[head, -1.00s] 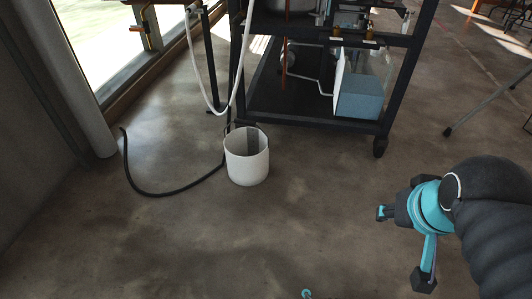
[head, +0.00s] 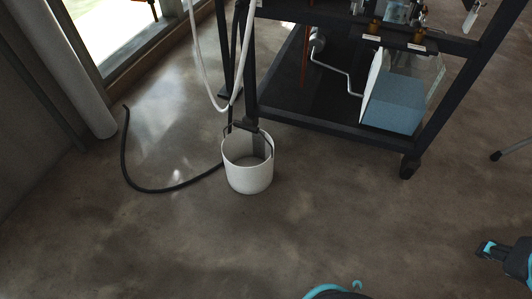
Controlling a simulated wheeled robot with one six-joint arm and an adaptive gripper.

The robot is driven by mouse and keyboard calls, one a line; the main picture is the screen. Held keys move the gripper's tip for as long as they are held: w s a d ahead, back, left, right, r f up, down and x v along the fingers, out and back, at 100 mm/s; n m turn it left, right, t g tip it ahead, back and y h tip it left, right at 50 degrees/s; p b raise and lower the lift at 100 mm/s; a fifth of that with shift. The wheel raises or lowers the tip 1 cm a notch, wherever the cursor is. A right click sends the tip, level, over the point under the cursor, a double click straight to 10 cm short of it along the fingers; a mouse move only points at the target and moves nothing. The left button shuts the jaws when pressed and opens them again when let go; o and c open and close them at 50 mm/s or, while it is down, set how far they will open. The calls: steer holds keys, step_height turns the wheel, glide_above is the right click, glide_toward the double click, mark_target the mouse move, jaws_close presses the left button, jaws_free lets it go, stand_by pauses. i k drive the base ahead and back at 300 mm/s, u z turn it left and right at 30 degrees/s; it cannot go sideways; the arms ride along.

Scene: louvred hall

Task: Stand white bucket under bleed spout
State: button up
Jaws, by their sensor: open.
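The white bucket (head: 248,178) stands upright on the floor in the head view, just in front of the near left leg of a dark rack (head: 320,124). Its open top faces up, and a dark strip shows inside it. I cannot tell which part is the bleed spout. Brass fittings (head: 375,27) with labels sit on the rack's upper shelf, and a bent grey pipe (head: 338,66) drops to the lower shelf. My gripper (head: 490,248) shows only in part at the right edge, open and empty, well to the right of the bucket and apart from it.
A white hose (head: 201,60) hangs in a loop above and left of the bucket. A black hose (head: 150,188) curls on the floor to its left. A blue-filled clear tank (head: 395,105) is on the lower shelf. A caster (head: 409,166) stands right; the floor in front is clear.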

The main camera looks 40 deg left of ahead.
mark_target(248, 151)
steer(key=u, duration=0.25)
steer(key=i, duration=0.65)
steer(key=u, duration=0.95)
steer(key=i, duration=0.35)
steer(key=u, duration=0.3)
